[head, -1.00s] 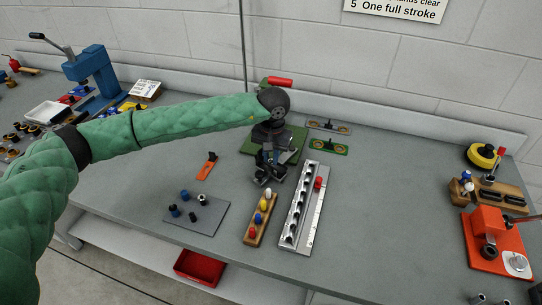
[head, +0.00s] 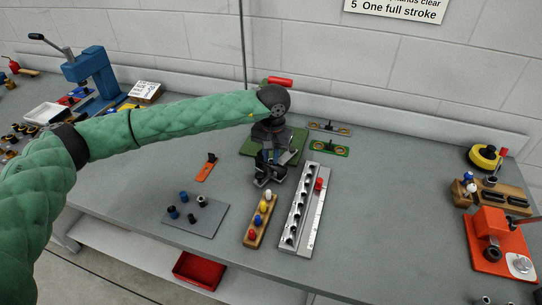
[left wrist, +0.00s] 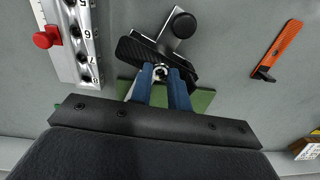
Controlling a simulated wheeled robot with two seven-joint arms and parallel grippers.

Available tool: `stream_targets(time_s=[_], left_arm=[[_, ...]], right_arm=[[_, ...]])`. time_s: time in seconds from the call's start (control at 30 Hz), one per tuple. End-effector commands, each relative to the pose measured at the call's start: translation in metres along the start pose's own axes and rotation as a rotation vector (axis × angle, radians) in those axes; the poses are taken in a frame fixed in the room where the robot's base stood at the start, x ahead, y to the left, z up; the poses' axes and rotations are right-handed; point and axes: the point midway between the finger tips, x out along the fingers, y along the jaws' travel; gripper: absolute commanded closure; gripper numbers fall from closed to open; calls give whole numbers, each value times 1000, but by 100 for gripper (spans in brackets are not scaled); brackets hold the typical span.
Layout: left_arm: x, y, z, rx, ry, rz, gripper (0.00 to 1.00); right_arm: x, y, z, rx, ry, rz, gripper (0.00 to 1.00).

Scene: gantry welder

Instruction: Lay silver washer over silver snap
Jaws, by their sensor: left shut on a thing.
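My left gripper (head: 267,174) is over the bench in front of the green mat (head: 297,152), its two blue fingers closed together in the left wrist view (left wrist: 161,84). A small silvery piece (left wrist: 160,71) shows between its fingertips. I cannot tell whether it is the silver washer or the silver snap. A dark textured plate (left wrist: 138,50) lies across the fingertips, with a silver plate carrying a black round knob (left wrist: 182,25) beside it. I cannot tell whether these are held or lie below. My right gripper is in neither view.
A numbered silver rail (head: 303,212) with a red knob stands right of the gripper. A wooden block of coloured balls (head: 259,221) and a grey plate with blue and dark pegs (head: 190,222) are nearer. An orange strip (head: 205,170) lies left. Bench between rail and red press (head: 493,235) is clear.

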Motion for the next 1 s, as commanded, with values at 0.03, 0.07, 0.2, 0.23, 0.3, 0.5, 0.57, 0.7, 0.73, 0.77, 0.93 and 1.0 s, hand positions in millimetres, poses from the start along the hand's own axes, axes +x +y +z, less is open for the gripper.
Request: stream_targets(time_s=[0.03, 0.07, 0.2, 0.23, 0.3, 0.5, 0.57, 0.7, 0.73, 0.77, 0.93, 1.0], left_arm=[[0, 0, 0, 0, 0, 0, 76], [0, 0, 0, 0, 0, 0, 70], [0, 0, 0, 0, 0, 0, 57], [0, 0, 0, 0, 0, 0, 57], [0, 0, 0, 0, 0, 0, 57], [-4, 0, 0, 0, 1, 0, 57], [-8, 0, 0, 0, 2, 1, 57], [-28, 0, 0, 2, 3, 0, 57], [-33, 0, -1, 1, 2, 0, 57], [-38, 0, -1, 1, 3, 0, 57], [-62, 0, -1, 0, 3, 0, 57], [-68, 0, 0, 0, 0, 0, 57]], right_arm=[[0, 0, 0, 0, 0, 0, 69], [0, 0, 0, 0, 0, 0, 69], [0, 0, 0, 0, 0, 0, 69], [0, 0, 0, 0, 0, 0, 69], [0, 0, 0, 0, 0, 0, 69], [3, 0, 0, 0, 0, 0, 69], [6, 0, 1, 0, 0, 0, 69], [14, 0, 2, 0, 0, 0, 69], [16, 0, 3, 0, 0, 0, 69], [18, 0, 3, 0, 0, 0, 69], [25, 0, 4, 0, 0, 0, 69], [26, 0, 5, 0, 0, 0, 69]])
